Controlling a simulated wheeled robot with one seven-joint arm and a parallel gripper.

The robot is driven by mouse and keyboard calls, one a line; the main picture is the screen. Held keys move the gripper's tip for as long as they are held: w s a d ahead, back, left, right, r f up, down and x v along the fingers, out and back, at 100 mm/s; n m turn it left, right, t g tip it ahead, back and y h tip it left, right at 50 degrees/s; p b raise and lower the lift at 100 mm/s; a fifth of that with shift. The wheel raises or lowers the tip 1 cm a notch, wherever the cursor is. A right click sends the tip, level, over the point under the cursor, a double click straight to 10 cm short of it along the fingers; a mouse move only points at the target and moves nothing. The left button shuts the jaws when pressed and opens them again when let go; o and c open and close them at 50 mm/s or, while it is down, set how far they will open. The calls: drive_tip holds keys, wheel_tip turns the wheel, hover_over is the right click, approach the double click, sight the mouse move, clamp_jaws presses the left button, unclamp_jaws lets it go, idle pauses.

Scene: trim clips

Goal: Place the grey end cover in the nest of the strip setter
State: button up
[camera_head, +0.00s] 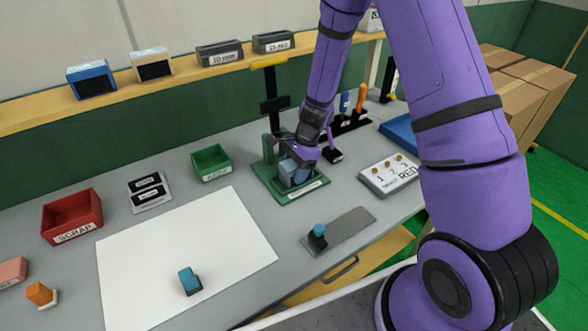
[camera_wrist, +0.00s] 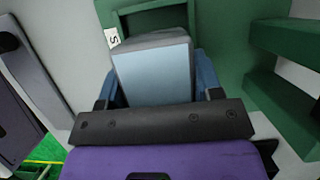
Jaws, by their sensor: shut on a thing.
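The strip setter has a green base (camera_head: 291,194), a black upright column (camera_head: 270,90) and a yellow top. My gripper (camera_head: 298,172) is low over its base, pointing down. In the wrist view my gripper (camera_wrist: 158,90) is shut on the end cover (camera_wrist: 153,72), a boxy piece with a pale blue-grey face and a darker grey edge. Blue fingers flank it. A green raised frame (camera_wrist: 118,20), seemingly the nest, lies just beyond the cover's far edge. I cannot tell whether the cover is inside it or above it.
A green tray (camera_head: 211,163) stands left of the setter, and a red scrap bin (camera_head: 72,218) farther left. A numbered board (camera_head: 391,176) lies right. A grey plate with a blue-topped piece (camera_head: 318,235) lies in front. The white sheet (camera_head: 190,245) is mostly clear.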

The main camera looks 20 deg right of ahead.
drive_tip(key=shift+f, duration=0.15)
drive_tip(key=o, duration=1)
